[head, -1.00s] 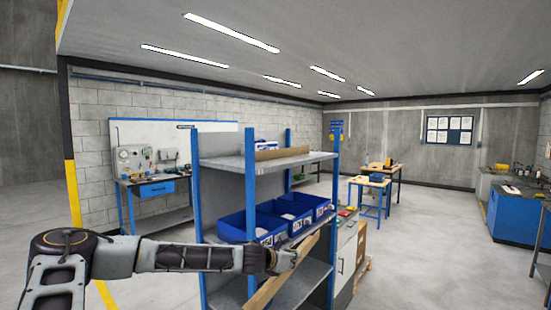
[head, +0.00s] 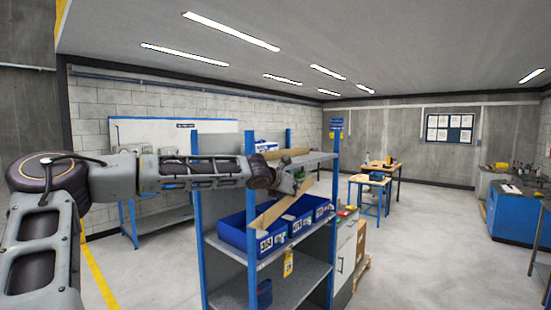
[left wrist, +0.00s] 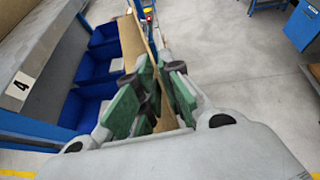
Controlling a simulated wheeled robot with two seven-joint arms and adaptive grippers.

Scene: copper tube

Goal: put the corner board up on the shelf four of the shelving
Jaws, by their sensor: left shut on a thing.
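My left gripper (head: 290,184) is shut on the corner board (head: 270,214), a long tan strip. The board is tilted in front of the shelving, its near end lower left, across the front of the blue bins. In the left wrist view the board (left wrist: 131,42) runs away from between the green finger pads of the gripper (left wrist: 155,92). The shelving (head: 335,225) has blue posts and grey shelves. Its upper shelf, marked 4 (left wrist: 21,86), shows at the left of the wrist view, beside the board. My right gripper is not in view.
Another tan board (head: 300,152) lies on the upper shelf, partly behind my arm. Labelled blue bins (head: 237,234) fill the shelf below. A workbench (head: 165,217) stands behind at left, and a grey cabinet (head: 346,252) right of the shelving. The floor at right is open.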

